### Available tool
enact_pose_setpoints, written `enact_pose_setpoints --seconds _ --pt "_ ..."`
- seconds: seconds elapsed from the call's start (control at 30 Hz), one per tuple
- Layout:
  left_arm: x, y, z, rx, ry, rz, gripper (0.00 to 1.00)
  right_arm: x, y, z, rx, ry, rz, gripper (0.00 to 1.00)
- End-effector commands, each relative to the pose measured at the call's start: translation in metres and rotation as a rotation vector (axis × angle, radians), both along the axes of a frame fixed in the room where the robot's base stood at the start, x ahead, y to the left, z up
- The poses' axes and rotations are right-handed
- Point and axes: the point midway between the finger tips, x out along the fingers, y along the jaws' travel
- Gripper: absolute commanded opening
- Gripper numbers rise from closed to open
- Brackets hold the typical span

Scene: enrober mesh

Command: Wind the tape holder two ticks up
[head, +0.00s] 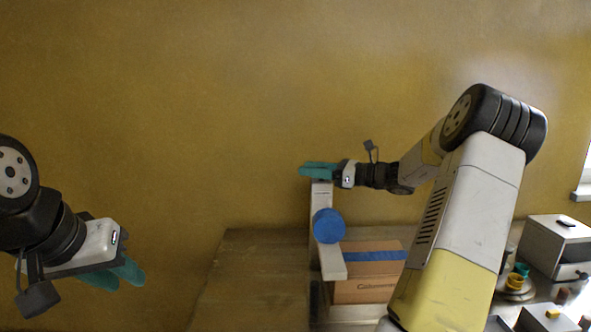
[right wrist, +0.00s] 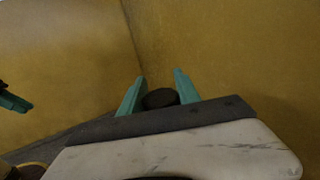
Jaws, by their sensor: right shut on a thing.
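The tape holder (head: 327,262) is a pale upright frame carrying a blue tape roll (head: 329,226) on its front. My right gripper (head: 318,169) is at the top of the frame. In the right wrist view its teal fingers (right wrist: 159,92) are shut on a dark round knob (right wrist: 160,99), which sits between them. The knob is hidden in the head view, and no tick marks can be made out. My left gripper (head: 131,279) is at the lower left, well away from the holder, with its teal fingertips apart and nothing visible between them.
A cardboard box (head: 368,285) with a blue tape strip on top stands just right of the holder. A grey machine (head: 556,247) and small cups (head: 518,275) are at the far right. The wooden surface (head: 250,275) left of the holder is bare.

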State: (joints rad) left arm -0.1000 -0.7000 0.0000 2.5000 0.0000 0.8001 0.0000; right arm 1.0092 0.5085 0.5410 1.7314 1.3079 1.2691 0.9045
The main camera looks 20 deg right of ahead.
Motion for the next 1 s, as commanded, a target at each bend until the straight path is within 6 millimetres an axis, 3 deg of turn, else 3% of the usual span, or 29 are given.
enact_pose_setpoints --seconds 0.5,1.0 --pt "0.000 0.000 0.000 0.000 0.000 0.000 0.29 -0.009 0.004 -0.001 0.000 -0.001 0.386 0.00" --pt "0.000 0.000 0.000 0.000 0.000 0.000 0.29 -0.013 0.005 0.000 0.000 0.000 0.494 0.00"
